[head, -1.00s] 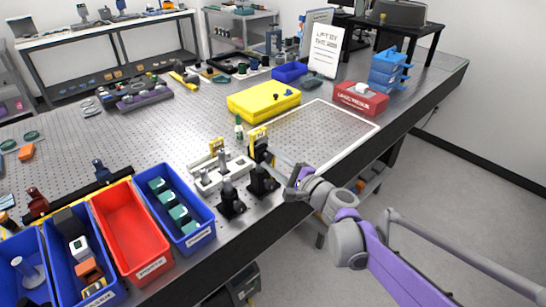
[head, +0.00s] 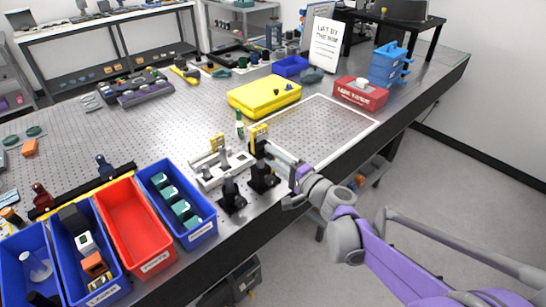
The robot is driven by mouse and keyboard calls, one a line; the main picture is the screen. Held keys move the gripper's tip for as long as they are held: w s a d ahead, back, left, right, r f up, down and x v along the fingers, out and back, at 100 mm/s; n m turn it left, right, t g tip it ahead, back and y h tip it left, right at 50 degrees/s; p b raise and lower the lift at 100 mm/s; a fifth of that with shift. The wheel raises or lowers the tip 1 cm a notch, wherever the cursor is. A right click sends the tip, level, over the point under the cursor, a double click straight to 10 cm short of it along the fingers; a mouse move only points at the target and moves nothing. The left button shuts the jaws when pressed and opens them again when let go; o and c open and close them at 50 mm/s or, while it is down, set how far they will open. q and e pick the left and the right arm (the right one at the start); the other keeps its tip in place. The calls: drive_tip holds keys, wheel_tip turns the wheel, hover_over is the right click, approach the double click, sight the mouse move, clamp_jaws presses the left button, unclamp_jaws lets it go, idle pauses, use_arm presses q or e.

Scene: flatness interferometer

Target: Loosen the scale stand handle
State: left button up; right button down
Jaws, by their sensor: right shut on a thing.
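A small black stand (head: 262,182) with a yellow-faced part (head: 258,132) at its top stands near the front edge of the perforated metal table. My right gripper (head: 267,148) comes in from the right and is shut at the upper part of this stand. It appears to be shut on the stand's handle, but the handle is too small and too covered by the fingers to make out. A second, shorter black stand (head: 232,196) is just to its left. My left gripper is not in view.
A light grey fixture (head: 221,170) sits left of the stands, with a small green-and-white bottle (head: 240,126) behind. A blue bin (head: 203,230) and a red bin (head: 143,227) are at front left. A yellow case (head: 264,95) lies behind; a white-outlined area (head: 345,147) is clear.

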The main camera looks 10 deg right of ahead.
drive_tip(key=shift+c, duration=2)
unclamp_jaws()
drive_tip(key=shift+s, duration=0.1)
drive_tip(key=v, duration=1)
drive_tip(key=shift+s+d+b, duration=0.2)
drive_tip(key=shift+s+b, duration=0.05)
drive_tip(key=shift+b, duration=0.05)
